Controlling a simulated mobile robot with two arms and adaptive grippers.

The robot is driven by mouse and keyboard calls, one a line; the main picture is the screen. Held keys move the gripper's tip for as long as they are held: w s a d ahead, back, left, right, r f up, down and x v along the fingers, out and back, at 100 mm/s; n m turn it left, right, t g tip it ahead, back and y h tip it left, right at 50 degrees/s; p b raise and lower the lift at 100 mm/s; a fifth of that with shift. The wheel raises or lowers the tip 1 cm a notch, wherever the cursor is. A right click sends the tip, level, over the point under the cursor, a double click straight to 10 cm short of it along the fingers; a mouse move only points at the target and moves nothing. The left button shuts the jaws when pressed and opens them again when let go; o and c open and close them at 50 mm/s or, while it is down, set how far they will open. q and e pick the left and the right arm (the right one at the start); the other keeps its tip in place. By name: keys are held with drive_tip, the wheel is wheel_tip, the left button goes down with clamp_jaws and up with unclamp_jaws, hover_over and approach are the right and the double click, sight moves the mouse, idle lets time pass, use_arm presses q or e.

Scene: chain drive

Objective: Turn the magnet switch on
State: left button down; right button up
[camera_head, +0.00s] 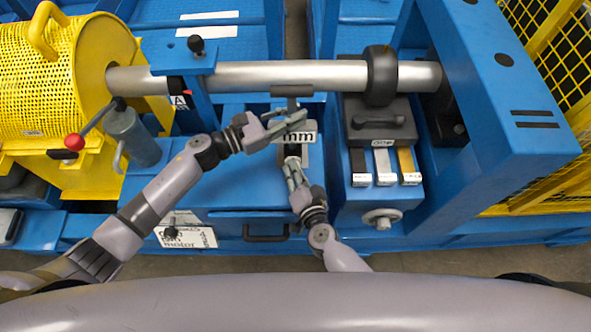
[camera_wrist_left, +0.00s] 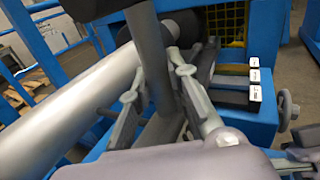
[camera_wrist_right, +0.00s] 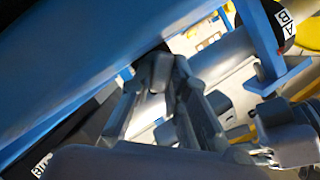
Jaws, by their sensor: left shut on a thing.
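My left gripper (camera_head: 277,121) is shut on a grey upright post (camera_wrist_left: 150,65), which stands between its fingers in the left wrist view. In the head view, a dark bar (camera_head: 291,91) tops the post, below the steel shaft. A plate marked "mm" (camera_head: 300,136) is beside it. My right gripper (camera_head: 292,167) is just below the plate. In the right wrist view, its fingertips (camera_wrist_right: 160,70) are around or against a small grey part; whether they grip it is unclear. I cannot tell which part is the magnet switch; the grippers may cover it.
The steel shaft (camera_head: 270,75) runs across above both grippers, with a black collar (camera_head: 380,75) at right. A red-knobbed lever (camera_head: 74,142) and a yellow mesh guard (camera_head: 40,75) are at left. Three labelled blocks (camera_head: 383,167) sit at right. The blue surface (camera_head: 240,185) between the forearms is clear.

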drive_tip(key=o, duration=0.4)
drive_tip(key=shift+v, duration=4)
